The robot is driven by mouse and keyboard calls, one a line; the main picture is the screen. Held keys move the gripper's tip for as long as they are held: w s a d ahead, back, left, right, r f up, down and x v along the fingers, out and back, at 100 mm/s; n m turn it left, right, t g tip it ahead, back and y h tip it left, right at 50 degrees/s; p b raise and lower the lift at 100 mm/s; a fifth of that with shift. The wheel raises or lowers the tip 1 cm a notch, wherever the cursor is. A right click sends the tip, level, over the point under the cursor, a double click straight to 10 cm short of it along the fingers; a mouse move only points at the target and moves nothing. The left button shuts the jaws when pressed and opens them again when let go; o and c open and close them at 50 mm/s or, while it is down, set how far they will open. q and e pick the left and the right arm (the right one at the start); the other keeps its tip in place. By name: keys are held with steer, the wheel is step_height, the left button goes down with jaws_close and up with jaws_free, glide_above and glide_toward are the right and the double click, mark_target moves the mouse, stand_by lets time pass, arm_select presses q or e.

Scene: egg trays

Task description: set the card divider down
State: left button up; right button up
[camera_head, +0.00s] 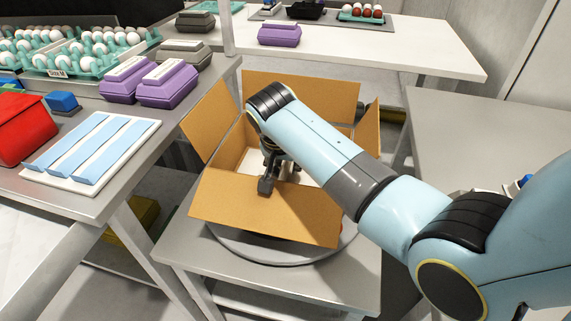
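An open cardboard box (265,208) stands on a round grey plate (315,250), with its flaps folded outward. A pale, flat surface (305,176) shows inside the box. It may be the card divider, but I cannot tell for sure. My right arm reaches in from the right, and my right gripper (270,178) points down at the box opening, over the near flap in the picture. The arm and the near flap hide much of the box's inside. I cannot make out whether the fingers are open or hold something. My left gripper is not in view.
The left table holds egg trays (85,62), purple egg cartons (168,84), a red bin (22,128) and a white board with pale blue strips (92,150). A back table (350,45) carries more cartons and a tray. The right grey table (480,130) has clear room.

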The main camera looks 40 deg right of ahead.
steer(key=p+v, duration=0.2)
steer(key=v, duration=0.9)
steer(key=shift+s+a+r, duration=0.15)
steer(key=shift+a+r, duration=0.05)
steer(key=shift+r, duration=0.35)
